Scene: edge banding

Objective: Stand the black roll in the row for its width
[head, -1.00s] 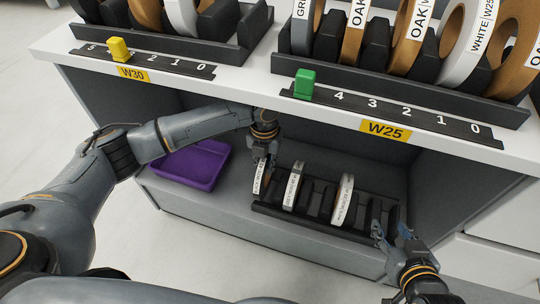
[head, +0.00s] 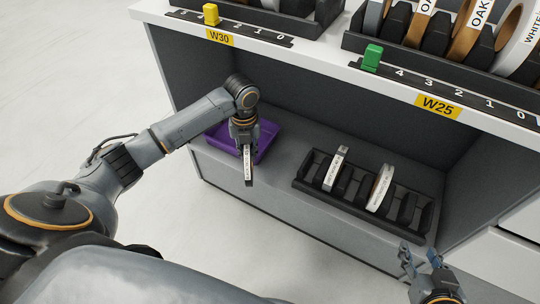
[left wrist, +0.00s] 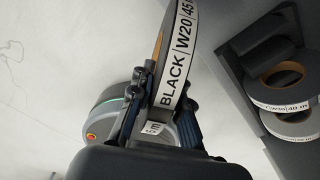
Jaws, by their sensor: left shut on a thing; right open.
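My left gripper (head: 246,150) is shut on the black roll (head: 248,168), holding it in the air in front of the lower shelf. In the left wrist view the roll (left wrist: 178,50) sits between the fingers (left wrist: 165,105); its white label reads BLACK, W20, 45 and its core is tan. My right gripper (head: 421,258) is open and empty at the lower right, in front of the shelf. On the upper shelf, the row label W30 (head: 220,38) is at the left and W25 (head: 438,106) at the right. No W20 row label shows.
A dark slotted rack (head: 305,185) on the lower shelf holds two rolls, one (head: 335,168) left of the other (head: 380,188), with free slots. A purple tray (head: 266,140) lies behind my left gripper. Yellow (head: 211,14) and green (head: 372,57) markers stand on the number strips.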

